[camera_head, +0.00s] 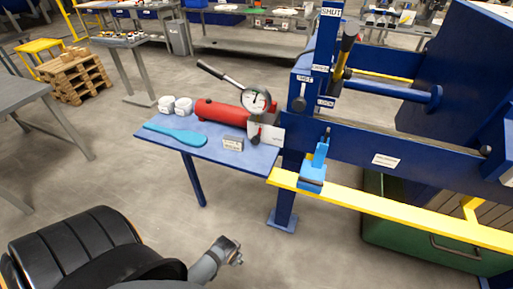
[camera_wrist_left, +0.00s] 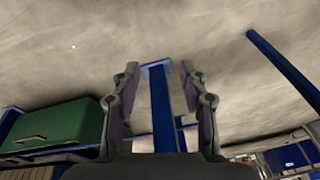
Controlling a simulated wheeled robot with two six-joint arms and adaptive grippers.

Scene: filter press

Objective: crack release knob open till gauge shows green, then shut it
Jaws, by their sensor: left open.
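A red pump cylinder (camera_head: 221,114) with a black lever sits on the blue side shelf (camera_head: 203,149). A round gauge (camera_head: 256,100) with a pale face stands at its right end; its needle and any green zone are too small to read. A small dark knob (camera_head: 254,140) shows below the gauge, beside a white card; it looks like the release knob, but its setting cannot be told. My left gripper (camera_head: 230,251) is low over the floor, in front of the shelf and apart from it. In the left wrist view the gripper (camera_wrist_left: 160,85) is open and empty. My right gripper is not in view.
A teal scraper (camera_head: 174,134), white cups (camera_head: 183,105) and a small label block (camera_head: 233,143) lie on the shelf. The blue press frame (camera_head: 405,135) and a yellow rail (camera_head: 400,212) stand to the right. A green bin (camera_head: 400,235) is under the rail. Floor before the shelf is clear.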

